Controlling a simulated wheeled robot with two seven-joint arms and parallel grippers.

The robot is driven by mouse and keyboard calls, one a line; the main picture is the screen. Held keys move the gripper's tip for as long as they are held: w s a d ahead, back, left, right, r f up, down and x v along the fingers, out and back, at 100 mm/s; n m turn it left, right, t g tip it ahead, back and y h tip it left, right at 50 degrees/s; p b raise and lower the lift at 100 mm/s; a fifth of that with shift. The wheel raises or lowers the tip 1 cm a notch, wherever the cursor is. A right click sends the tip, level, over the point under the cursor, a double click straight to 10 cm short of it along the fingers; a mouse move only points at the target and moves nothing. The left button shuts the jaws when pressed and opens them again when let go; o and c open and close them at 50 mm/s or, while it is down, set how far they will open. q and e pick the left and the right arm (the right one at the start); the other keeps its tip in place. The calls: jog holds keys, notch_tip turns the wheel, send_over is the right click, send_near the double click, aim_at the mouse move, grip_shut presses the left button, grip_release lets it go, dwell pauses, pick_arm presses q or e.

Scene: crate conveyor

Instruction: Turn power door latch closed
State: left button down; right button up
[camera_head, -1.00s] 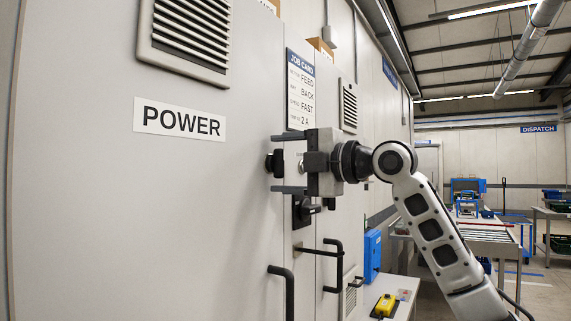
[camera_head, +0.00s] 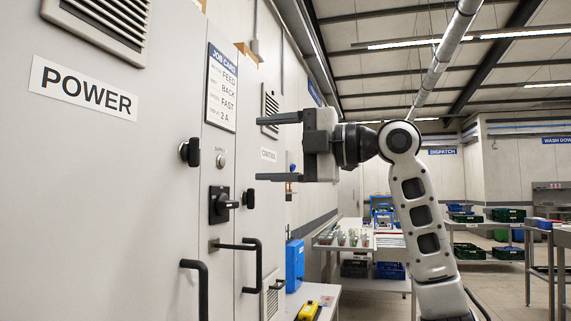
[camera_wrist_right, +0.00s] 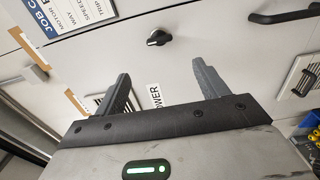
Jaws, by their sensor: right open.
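The power door latch is a black knob (camera_head: 190,152) near the right edge of the grey power door (camera_head: 100,210). Its grip bar looks upright in the head view. It also shows in the right wrist view (camera_wrist_right: 158,37), beyond the fingertips. The door carries a POWER sign (camera_head: 83,88) and looks flush with the cabinet. My right gripper (camera_head: 262,147) is open and empty, to the right of the latch and apart from it. Its fingers also show in the wrist view (camera_wrist_right: 161,70). My left gripper is not in view.
Right of the latch are a job card (camera_head: 222,87), a black rotary switch (camera_head: 222,204) and a bar handle (camera_head: 252,266). The door handle (camera_head: 196,288) sticks out below the latch. A blue box (camera_head: 294,265) and a bench (camera_head: 320,292) stand farther right.

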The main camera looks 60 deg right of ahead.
jog(key=shift+v, duration=1.15)
